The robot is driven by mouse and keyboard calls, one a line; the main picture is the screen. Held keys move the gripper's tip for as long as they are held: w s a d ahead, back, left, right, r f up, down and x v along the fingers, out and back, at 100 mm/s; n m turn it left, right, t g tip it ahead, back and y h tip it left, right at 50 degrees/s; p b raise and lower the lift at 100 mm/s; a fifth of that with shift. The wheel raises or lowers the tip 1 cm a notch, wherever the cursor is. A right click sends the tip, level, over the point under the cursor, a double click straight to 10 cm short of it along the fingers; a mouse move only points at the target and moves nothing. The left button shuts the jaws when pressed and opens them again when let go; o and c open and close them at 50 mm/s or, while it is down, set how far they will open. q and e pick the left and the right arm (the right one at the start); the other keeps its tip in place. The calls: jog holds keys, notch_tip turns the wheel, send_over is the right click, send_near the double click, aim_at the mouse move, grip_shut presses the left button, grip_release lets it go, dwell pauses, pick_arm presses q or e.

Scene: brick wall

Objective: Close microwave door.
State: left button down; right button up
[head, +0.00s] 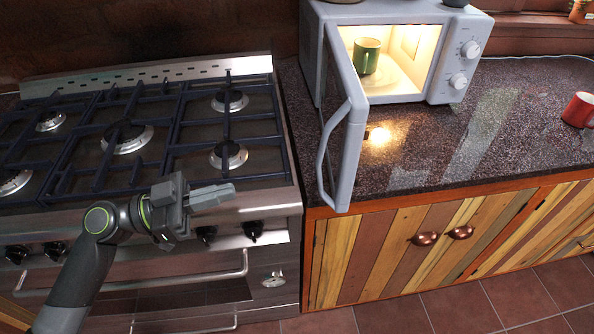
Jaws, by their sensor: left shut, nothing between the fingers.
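The grey microwave (440,50) stands on the counter with its inside lit. Its door (345,120) is wide open, hinged on the left and swung out toward me past the counter's front edge. The door's curved handle (322,155) faces left, toward the stove. A green mug (366,57) stands inside on the turntable. My left gripper (232,190) is shut and empty in front of the stove, pointing right, with a gap between its fingertips and the door handle. My right gripper is not in view.
A stove (150,140) with several burners and front knobs is on the left. A red mug (579,110) stands at the far right of the dark counter (500,125). Wooden cabinets (400,245) with round knobs are below. The counter in front of the microwave is clear.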

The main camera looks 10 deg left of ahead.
pick_arm(q)
jog(key=p+x, duration=0.6)
jog(key=x, duration=0.7)
jog(key=shift+d, duration=0.35)
jog(key=shift+w, duration=0.1)
